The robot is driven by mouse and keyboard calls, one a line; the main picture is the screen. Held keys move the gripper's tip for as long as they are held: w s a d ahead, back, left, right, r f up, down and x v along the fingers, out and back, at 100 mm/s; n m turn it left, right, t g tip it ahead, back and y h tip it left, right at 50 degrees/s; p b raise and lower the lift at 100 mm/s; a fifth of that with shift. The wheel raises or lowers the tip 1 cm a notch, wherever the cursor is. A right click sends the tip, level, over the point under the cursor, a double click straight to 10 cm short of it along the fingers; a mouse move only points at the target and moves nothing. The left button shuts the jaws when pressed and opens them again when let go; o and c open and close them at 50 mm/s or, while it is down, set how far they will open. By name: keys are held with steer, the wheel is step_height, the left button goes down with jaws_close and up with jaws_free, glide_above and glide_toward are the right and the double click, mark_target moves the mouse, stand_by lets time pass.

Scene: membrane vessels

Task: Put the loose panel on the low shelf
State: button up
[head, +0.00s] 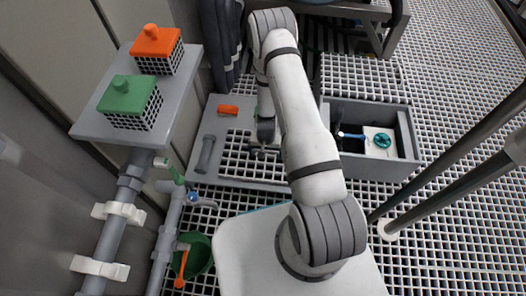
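A square light grid panel (360,76) lies on the floor grating just behind an open grey box; it looks like the loose panel, though I cannot tell for certain. A low grey surface (212,158) with a grid section lies left of my arm; I cannot tell whether it is the low shelf. A grey ledge (92,122) stands higher at the left. My gripper (265,149) points down over the grid section of the low grey surface. Its fingers are small and dark, and I see nothing clearly held. Whether they touch the grid is unclear.
Orange (157,50) and green (130,102) caged units stand on the ledge. An orange block (228,109) and a dark cylinder (206,153) lie on the low surface. The open box (402,140) holds a teal handwheel (382,140). Dark rails (452,176) cross the right; grating there is clear.

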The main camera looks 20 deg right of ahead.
steer(key=shift+r, duration=0.1)
step_height(320, 180, up, 42)
steer(key=a+n+p, duration=0.2)
steer(key=p, duration=1)
steer(key=s+r+n+t, duration=0.1)
steer(key=s+r+n, duration=0.1)
steer(key=s+r, duration=1.6)
steer(key=shift+s+d+r+n, duration=0.15)
steer(key=shift+r+n, duration=0.15)
steer(key=shift+r, duration=0.3)
